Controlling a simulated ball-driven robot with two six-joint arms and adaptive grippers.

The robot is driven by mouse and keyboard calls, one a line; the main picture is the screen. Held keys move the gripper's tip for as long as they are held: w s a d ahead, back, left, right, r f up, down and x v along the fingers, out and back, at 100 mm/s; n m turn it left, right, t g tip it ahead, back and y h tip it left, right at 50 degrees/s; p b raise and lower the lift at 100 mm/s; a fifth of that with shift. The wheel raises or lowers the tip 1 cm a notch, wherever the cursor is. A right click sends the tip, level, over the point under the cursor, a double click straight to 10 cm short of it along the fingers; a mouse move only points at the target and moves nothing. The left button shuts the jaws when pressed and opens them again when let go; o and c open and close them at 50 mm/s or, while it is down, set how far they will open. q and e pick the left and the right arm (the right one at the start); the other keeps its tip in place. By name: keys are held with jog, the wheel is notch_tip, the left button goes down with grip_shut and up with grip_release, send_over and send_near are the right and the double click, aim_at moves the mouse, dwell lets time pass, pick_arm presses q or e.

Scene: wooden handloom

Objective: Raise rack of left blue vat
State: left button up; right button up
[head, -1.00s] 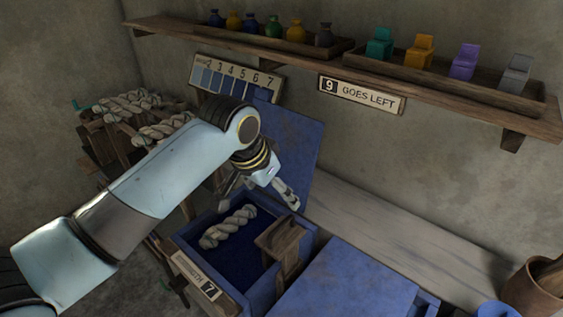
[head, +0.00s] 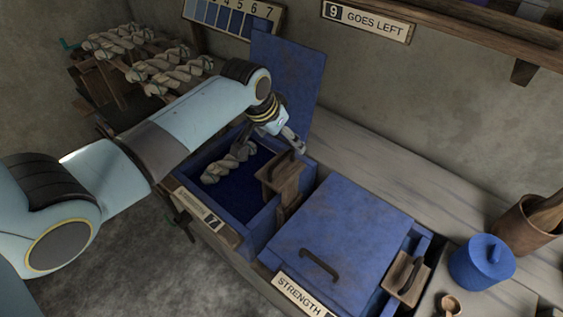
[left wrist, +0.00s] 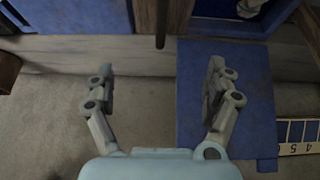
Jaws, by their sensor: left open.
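The left blue vat (head: 258,236) stands with its lid (head: 287,85) raised at the back. Dark blue liquid (head: 235,188) shows inside, with a pale twisted yarn skein (head: 230,162) at its surface. The wooden rack (head: 283,178) with a dark handle sits at the vat's right side. My left gripper (head: 292,142) is just behind and above this handle, empty. In the left wrist view its fingers (left wrist: 160,85) are wide apart. The rack's wood and dark handle (left wrist: 160,25) show at the top, beyond the fingertips. My right gripper is not in view.
A second blue vat with a closed lid (head: 340,235) stands to the right, with its own rack handle (head: 405,277). A blue lidded pot (head: 481,262) and a wooden bucket (head: 525,228) are farther right. Skeins (head: 150,60) hang at the left back.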

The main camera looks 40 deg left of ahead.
aim_at(281, 157)
pick_arm(q)
notch_tip(281, 157, down, 7)
jog(key=b, duration=0.6)
jog(key=shift+f+b, duration=0.15)
jog(key=shift+b, duration=0.15)
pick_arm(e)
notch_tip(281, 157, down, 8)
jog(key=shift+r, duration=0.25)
pick_arm(q)
jog(key=shift+f, duration=0.3)
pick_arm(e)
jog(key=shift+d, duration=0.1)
pick_arm(q)
grip_shut()
notch_tip(281, 157, up, 8)
jog(key=p, duration=0.9)
jog(key=shift+w+r, duration=0.15)
jog(key=shift+r, duration=0.1)
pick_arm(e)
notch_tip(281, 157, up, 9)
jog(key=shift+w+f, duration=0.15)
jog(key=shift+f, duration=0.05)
